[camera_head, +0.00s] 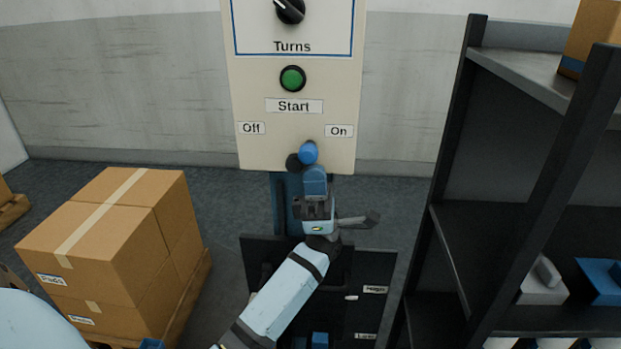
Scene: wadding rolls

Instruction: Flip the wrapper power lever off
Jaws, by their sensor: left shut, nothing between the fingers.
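The cream control panel (255,75) stands ahead, with an Off label (251,128) at its lower left and an On label (339,131) at its lower right. The power lever's round blue knob (309,152) shows between and below the two labels, beside a dark round part. My left gripper (315,182) is shut and empty, right in front of the panel's lower edge and just below the knob. It hides the lower part of the lever. I cannot tell whether it touches the knob. My right gripper is not in view.
A green Start button (292,78) and a black Turns dial (290,10) sit higher on the panel. Cardboard boxes (110,230) stand on a pallet at the left. A dark shelf rack (450,150) stands close on the right. A dark labelled unit (370,270) is below the panel.

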